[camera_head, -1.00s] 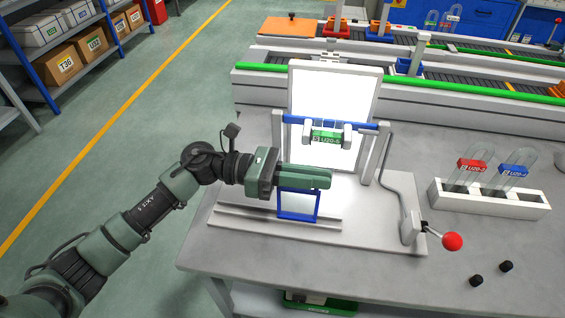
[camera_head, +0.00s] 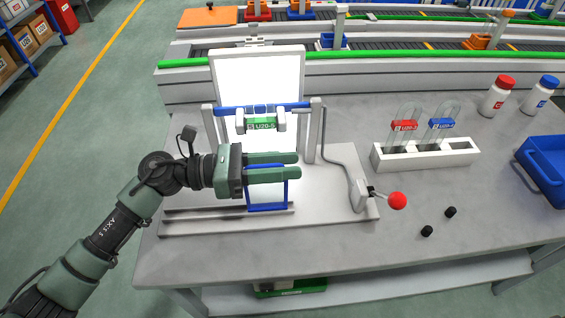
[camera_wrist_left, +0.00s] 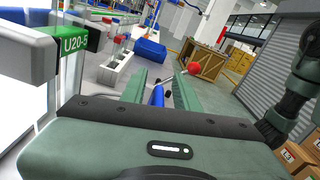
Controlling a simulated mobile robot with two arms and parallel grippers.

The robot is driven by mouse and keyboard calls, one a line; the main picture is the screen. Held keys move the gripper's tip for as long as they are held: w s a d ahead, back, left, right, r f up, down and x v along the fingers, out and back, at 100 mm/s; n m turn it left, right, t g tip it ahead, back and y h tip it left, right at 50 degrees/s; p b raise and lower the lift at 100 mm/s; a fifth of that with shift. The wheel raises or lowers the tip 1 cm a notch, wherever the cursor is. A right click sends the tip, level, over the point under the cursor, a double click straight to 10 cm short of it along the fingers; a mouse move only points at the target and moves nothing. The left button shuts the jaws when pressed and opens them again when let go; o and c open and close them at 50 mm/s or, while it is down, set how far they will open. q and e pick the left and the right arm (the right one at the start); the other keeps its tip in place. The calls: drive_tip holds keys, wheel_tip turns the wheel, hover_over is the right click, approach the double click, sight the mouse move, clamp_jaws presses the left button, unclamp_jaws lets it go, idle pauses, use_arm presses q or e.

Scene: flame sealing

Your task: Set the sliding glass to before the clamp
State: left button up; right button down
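The sliding glass (camera_head: 267,196) is a blue-framed pane standing upright on a low rail, near the rail's right end. It stands in front of the clamp (camera_head: 262,108), whose blue bar and grey jaws hold a green-labelled U20-5 tube (camera_head: 264,124). My left gripper (camera_head: 297,165) is at the upper part of the blue frame, its fingers apart and pointing right. In the left wrist view, a blue frame edge (camera_wrist_left: 158,95) shows between the parted fingers (camera_wrist_left: 160,88). The fingers hide part of the pane. My right gripper is not in view.
A red-knobbed lever (camera_head: 397,201) stands right of the fixture. A white rack (camera_head: 425,154) holds red- and blue-labelled tubes. Two black caps (camera_head: 450,212), bottles (camera_head: 497,95) and a blue bin (camera_head: 545,165) are farther right. A bright white panel (camera_head: 258,80) stands behind the clamp.

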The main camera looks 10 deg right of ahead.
use_arm(q)
drive_tip(key=shift+a+r, duration=0.1)
drive_tip(key=shift+r, duration=0.05)
drive_tip(key=shift+r, duration=0.35)
wheel_tip(320, 180, up, 19)
drive_tip(key=shift+b, duration=0.35)
